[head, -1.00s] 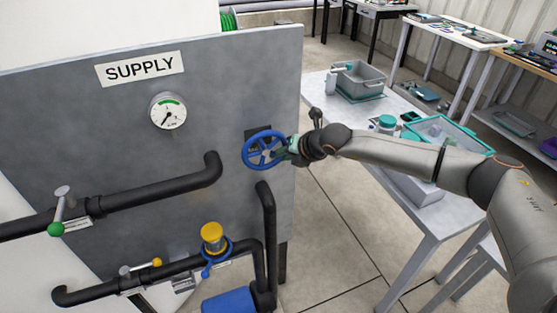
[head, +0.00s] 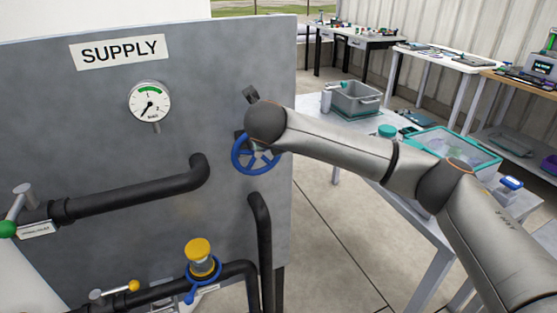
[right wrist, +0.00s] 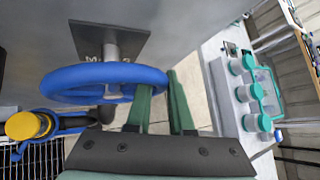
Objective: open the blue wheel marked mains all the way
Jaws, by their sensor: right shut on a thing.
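The blue wheel (head: 254,160) is on the right side of the grey SUPPLY panel, its top covered by my right arm in the head view. In the right wrist view the wheel (right wrist: 75,82) stands out on a metal stem from a dark square plate (right wrist: 108,42) with partly hidden white lettering. My right gripper (right wrist: 160,86) has its green fingers either side of the rim's right end and is shut on it. Its fingers are mostly hidden in the head view. My left gripper is not in view.
A pressure gauge (head: 150,101) on the panel has its needle pointing lower left. Black pipes (head: 130,190), a green-knobbed lever and a yellow-capped valve (head: 199,254) lie left and below. A table with a grey bin (head: 355,97) and teal-lidded containers stands right.

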